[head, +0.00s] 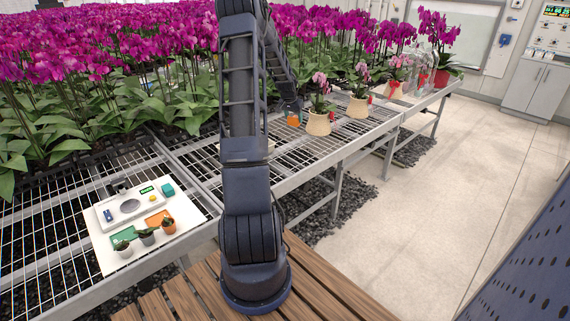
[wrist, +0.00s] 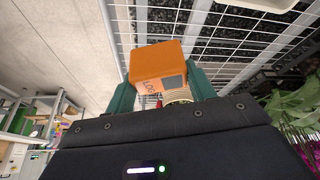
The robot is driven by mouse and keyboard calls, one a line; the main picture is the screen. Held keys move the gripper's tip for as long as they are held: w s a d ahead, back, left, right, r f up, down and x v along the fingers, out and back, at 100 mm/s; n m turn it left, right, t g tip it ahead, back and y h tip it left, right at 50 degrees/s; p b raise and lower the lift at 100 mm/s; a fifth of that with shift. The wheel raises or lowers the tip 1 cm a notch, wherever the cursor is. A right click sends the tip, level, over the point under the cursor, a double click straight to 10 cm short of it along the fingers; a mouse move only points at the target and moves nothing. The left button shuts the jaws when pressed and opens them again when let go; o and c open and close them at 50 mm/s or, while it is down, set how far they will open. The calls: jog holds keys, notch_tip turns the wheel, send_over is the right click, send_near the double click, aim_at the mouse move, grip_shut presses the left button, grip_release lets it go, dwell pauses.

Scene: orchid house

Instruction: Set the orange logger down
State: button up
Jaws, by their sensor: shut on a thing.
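The orange logger (wrist: 152,62) is a small box with dark lettering and a grey screen. It sits between the two green fingers of my gripper (wrist: 160,84), which is shut on it. In the head view, the logger (head: 294,120) is a small orange patch at the end of my arm, over or beside the wire-mesh bench (head: 205,158) and left of a pale potted orchid (head: 318,124). My gripper (head: 292,107) is small and partly hidden there. I cannot tell whether the logger touches the mesh.
A white board (head: 105,252) on the left bench holds a scale (head: 128,207), an orange card, a green card and small pots. Potted orchids, including one (head: 358,106), stand along the bench to the right. Dense purple orchids fill the back left. The floor (head: 440,200) is clear.

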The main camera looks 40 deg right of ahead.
jog(key=s+a, duration=0.1)
jog(key=a, duration=0.7)
jog(key=shift+n, duration=0.3)
notch_tip(320, 180, down, 20)
jog(key=shift+a+f, duration=0.1)
jog(key=shift+f, duration=0.1)
jog(key=o, duration=1)
